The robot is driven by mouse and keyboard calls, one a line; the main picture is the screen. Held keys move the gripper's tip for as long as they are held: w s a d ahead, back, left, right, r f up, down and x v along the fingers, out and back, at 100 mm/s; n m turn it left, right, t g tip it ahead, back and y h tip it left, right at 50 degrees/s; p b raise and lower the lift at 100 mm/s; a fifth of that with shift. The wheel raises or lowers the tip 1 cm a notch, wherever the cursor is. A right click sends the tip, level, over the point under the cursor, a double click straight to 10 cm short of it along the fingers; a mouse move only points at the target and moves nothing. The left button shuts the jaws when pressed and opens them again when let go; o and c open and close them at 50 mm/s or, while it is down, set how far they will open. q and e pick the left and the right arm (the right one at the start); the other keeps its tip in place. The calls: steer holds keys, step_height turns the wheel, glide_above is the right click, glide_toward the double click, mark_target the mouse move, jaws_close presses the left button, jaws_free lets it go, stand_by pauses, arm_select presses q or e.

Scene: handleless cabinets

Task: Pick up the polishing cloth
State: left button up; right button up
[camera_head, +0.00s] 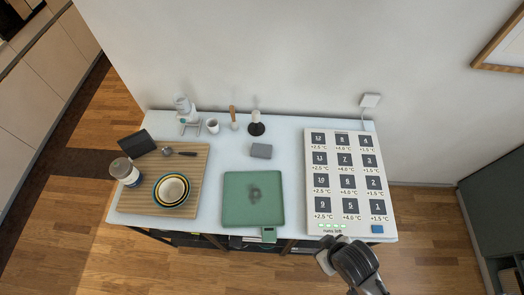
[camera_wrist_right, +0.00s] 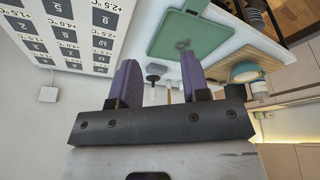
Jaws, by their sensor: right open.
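No item is clearly recognisable as the polishing cloth. A small grey folded-looking piece (camera_head: 261,150) lies on the white table behind the green mat, and a small blue piece (camera_head: 377,229) lies at the front right corner of the white panel; I cannot tell if either is the cloth. My right gripper (camera_head: 328,256) is off the table's front edge, near the panel's lower edge. In the right wrist view its two purple fingers (camera_wrist_right: 158,78) are apart with nothing between them. My left gripper is not in view.
The green mat (camera_head: 236,212) has a dark smudge. The white panel (camera_head: 350,222) carries several dark numbered squares. A wooden board (camera_head: 193,160) holds bowls (camera_head: 171,190), a jar (camera_head: 125,172) and a spoon (camera_head: 180,153). A black-based stand (camera_head: 256,128) and a cup (camera_head: 212,126) stand at the back.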

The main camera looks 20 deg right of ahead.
steer(key=o, duration=1)
steer(key=shift+a, duration=0.1)
steer(key=shift+o, duration=0.4)
